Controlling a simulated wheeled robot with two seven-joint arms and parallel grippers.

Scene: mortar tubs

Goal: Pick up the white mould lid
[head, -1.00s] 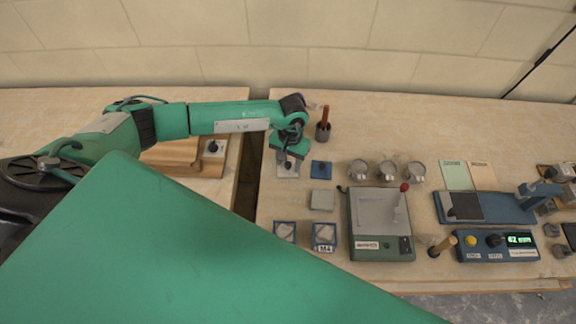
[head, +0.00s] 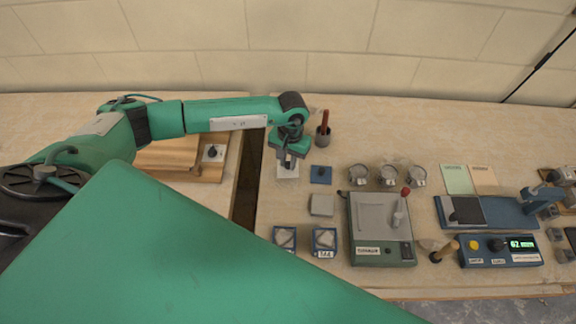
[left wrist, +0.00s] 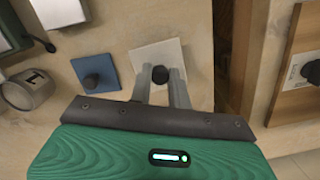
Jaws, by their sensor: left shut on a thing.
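The white mould lid (left wrist: 148,57) is a pale square plate with a dark knob (left wrist: 160,74) in the left wrist view. It also shows under my left gripper in the head view (head: 283,173). My left gripper (left wrist: 162,82) points down over the lid, and its two fingers are shut on the knob. In the head view my left gripper (head: 288,162) hides part of the lid. The lid looks flat and at or very near the bench top; I cannot tell whether it touches. My right gripper is not in view.
A blue lid with a dark knob (head: 321,174) lies just right of the white one. A grey pot with a red-handled tool (head: 324,130) stands behind it. A grey square block (head: 321,205) lies in front. Three metal tubs (head: 388,175) stand further right. A gap (head: 246,190) divides the benches.

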